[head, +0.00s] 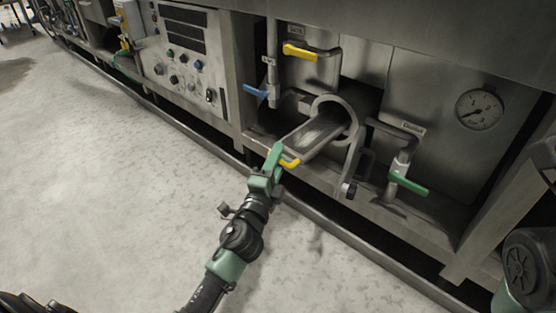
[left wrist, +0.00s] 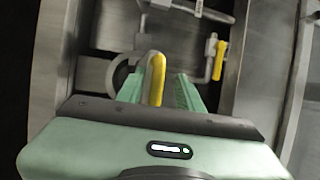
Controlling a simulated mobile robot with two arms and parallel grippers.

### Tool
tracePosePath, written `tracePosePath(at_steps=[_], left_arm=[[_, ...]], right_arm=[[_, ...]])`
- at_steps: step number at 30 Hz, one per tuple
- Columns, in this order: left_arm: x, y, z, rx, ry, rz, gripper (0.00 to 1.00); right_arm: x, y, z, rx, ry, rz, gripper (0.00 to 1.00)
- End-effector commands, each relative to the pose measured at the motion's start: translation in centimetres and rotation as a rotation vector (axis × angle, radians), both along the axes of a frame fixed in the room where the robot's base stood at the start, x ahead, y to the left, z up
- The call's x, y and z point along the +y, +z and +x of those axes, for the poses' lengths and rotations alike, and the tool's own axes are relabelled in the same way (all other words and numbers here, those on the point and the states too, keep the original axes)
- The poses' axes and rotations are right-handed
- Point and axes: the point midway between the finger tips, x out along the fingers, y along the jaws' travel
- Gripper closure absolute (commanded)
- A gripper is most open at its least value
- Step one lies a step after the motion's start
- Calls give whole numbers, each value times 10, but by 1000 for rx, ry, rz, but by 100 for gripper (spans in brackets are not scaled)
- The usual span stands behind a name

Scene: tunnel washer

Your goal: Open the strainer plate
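The strainer plate (head: 318,132) is a long grey tray-like piece that slopes out of a round metal ring (head: 352,112) low in the machine's front. A yellow handle (head: 291,162) is at its outer end. My left gripper (head: 276,158) has green fingers and is at this handle. In the left wrist view, the yellow handle (left wrist: 156,80) stands between the two fingers (left wrist: 160,92). The fingers look apart, with a narrow gap on the handle's right side. Contact with the left finger cannot be told. My right gripper is not in view.
A yellow lever (head: 300,51) is above the plate, a blue lever (head: 256,91) to its left and a green lever (head: 409,183) to its right. A gauge (head: 479,109) and control panel (head: 188,55) flank the opening. Open floor (head: 90,180) lies at left.

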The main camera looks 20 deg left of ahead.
Motion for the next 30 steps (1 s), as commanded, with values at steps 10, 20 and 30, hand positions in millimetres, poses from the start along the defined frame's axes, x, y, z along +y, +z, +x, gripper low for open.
tracePosePath(at_steps=[10, 20, 30], left_arm=[[-1, -4, -3, 7, -1, -1, 65], [-3, -13, -54, 8, 1, -3, 65], [-4, -15, -78, 4, 1, 1, 65]], right_arm=[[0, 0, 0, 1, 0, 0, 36], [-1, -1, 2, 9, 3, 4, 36], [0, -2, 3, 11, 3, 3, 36]])
